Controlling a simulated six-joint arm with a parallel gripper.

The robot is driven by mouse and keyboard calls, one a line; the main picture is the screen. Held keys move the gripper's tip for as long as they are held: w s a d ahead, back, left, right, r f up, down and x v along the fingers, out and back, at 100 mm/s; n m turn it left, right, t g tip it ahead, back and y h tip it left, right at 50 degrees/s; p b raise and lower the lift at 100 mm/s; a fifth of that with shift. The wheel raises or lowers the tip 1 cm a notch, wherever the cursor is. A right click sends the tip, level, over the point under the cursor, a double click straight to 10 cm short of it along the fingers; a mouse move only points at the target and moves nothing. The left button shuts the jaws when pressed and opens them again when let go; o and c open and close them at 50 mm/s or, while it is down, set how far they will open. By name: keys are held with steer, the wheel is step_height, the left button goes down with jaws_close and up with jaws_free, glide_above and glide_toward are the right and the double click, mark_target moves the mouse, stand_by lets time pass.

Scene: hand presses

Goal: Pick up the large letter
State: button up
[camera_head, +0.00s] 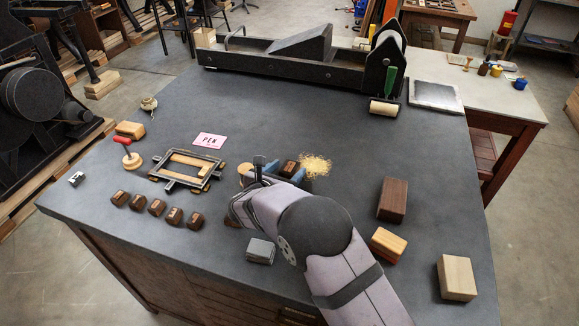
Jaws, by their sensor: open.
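Several small dark brown letter blocks stand in a row at the front left of the bench, among them one near the row's middle (156,207) and one at its right (196,219). Another brown block (232,221) is partly hidden behind my arm. A brown block (289,167) with a pale mark lies further back, next to something blue, just right of my gripper. I cannot tell which block is the large letter. My gripper (261,169) is open over the middle of the bench. My own arm hides part of its jaws and what lies under them.
A dark metal frame (186,170), a pink PEN card (209,140) and a red-handled tool (130,158) are at the left. A grey block (261,250) lies in front of my arm. Wooden blocks (393,199) stand at the right. A long press (290,65) spans the back. Mid-bench behind is clear.

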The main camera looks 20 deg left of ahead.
steer(key=shift+w, duration=0.1)
steer(key=c, duration=1.1)
